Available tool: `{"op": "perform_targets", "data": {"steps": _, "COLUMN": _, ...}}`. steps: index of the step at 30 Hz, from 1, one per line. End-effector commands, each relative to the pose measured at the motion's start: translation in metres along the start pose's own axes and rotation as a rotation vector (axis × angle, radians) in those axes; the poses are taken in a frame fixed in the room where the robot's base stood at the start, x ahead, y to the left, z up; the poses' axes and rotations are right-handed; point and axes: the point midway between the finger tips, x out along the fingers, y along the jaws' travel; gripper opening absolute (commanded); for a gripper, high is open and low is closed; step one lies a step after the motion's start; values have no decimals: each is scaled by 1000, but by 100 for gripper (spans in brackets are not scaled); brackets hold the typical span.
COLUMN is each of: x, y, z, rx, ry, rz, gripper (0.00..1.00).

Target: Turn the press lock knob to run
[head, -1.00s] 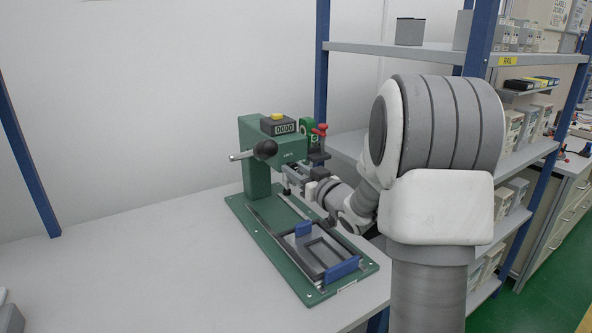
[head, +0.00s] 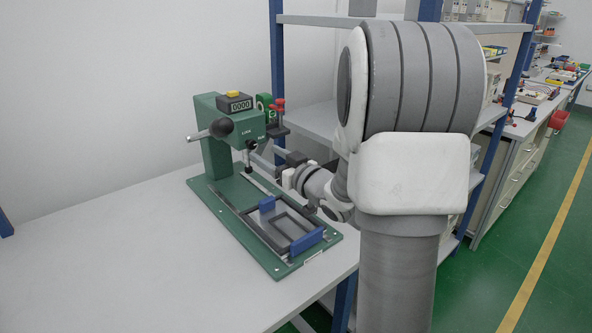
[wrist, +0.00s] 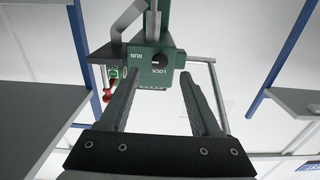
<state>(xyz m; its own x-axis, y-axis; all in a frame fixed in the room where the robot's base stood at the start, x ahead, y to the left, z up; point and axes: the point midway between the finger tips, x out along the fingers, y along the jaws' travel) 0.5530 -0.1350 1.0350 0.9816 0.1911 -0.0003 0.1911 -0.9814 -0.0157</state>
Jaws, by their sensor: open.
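The green press (head: 212,140) stands on its green base plate on the table. In the wrist view, its front face (wrist: 172,57) carries a small dark round knob (wrist: 159,60) between the letters RUN and LOCK. The knob's pointer direction is too small to read surely. My gripper (wrist: 157,74) is open, its two fingers pointing at the face with the knob between them in the picture. Contact cannot be seen. In the head view my gripper (head: 270,158) is beside the press head at its right, partly hidden by its own wrist.
A framed fixture with blue blocks (head: 306,240) lies on the base plate. The table's left (head: 90,260) is clear.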

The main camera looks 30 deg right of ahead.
Motion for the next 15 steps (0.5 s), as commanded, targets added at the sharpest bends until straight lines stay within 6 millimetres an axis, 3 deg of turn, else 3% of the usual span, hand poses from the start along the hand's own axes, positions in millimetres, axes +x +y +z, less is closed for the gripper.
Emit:
{"op": "perform_targets", "data": {"steps": 9, "x": -78, "y": 2, "z": -1, "rx": 0, "ry": -1, "rz": 5, "gripper": 64}}
{"op": "perform_targets", "data": {"steps": 15, "x": -106, "y": 1, "z": 0, "rx": 0, "ry": -1, "rz": 3, "gripper": 64}}
